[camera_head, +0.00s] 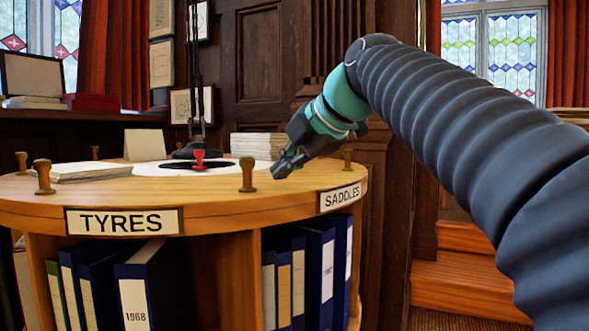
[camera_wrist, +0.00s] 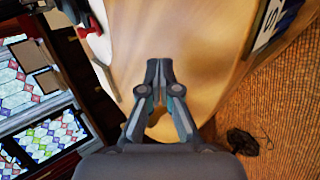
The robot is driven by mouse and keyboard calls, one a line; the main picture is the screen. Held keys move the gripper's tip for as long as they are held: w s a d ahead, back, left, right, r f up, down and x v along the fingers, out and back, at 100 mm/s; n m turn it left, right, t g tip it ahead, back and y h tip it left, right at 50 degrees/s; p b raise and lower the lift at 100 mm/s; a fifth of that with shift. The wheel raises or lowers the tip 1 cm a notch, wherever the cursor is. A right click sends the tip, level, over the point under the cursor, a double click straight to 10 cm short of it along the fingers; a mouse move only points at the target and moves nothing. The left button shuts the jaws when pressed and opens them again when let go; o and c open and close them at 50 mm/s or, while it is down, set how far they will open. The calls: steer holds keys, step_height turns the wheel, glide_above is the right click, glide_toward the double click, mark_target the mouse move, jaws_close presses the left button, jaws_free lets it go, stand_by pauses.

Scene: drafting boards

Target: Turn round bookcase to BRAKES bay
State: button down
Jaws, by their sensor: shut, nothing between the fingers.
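The round bookcase (camera_head: 215,214) has a wooden top with small brown pegs standing around its rim. Its TYRES label (camera_head: 123,221) faces me, and its SADDLES label (camera_head: 340,197) is at the right. No BRAKES label shows. One peg (camera_head: 247,175) stands at the front rim, between the two labels. Another peg (camera_head: 347,159) stands at the right rim, beyond my gripper. My gripper (camera_head: 278,172) is shut and empty, pointing down to the left over the right part of the top. The wrist view shows its closed fingers (camera_wrist: 160,68) over the pale wood; contact cannot be told.
Papers (camera_head: 88,171) and a stack of white sheets (camera_head: 258,145) lie on the top, near a red knob (camera_head: 199,158) at the centre. Wooden steps (camera_head: 465,285) are at the right.

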mark_target(266, 190)
steer(key=shift+s+a, duration=1.15)
steer(key=shift+a, duration=0.2)
steer(key=shift+m, duration=0.3)
steer(key=shift+m+t+h, duration=0.3)
steer(key=shift+t+h, duration=0.1)
steer(key=shift+s+a, duration=0.55)
steer(key=shift+a, duration=0.3)
steer(key=shift+s+a, duration=0.6)
steer(key=shift+a, duration=0.2)
steer(key=shift+s+a, duration=0.55)
steer(key=shift+a, duration=0.3)
steer(key=shift+m+h, duration=0.4)
steer(key=shift+s+a+p, duration=0.2)
steer(key=shift+s+a, duration=0.2)
steer(key=shift+a, duration=0.45)
steer(key=shift+s+a+p, duration=0.2)
steer(key=shift+s+a, duration=0.25)
steer(key=shift+a, duration=0.45)
steer(key=shift+s+a+p, duration=0.2)
steer(key=shift+s+a, duration=0.2)
steer(key=shift+a, duration=0.45)
